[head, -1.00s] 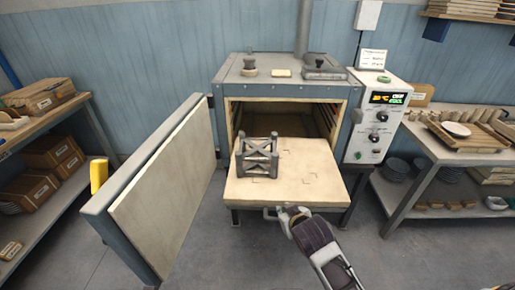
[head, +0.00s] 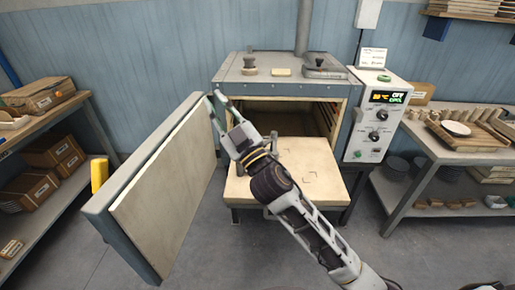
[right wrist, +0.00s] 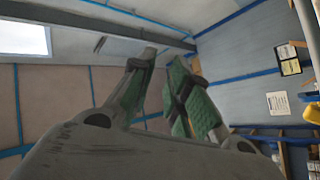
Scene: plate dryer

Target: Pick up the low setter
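A grey openwork metal stand, possibly the setter, stood on the pulled-out pale shelf (head: 318,180). My right gripper (head: 217,101) is raised above the shelf's left side, by the upper edge of the open door. In the right wrist view its two green-padded fingers (right wrist: 161,66) stand apart with nothing between them, facing the wall and ceiling. My left gripper is in neither view.
The kiln's open door (head: 165,195) stands to the left of the shelf. The control box (head: 380,120) is on the kiln's right. A left rack (head: 75,110) holds boxes; a right table (head: 425,145) holds a tray with a bowl. Open floor lies in front.

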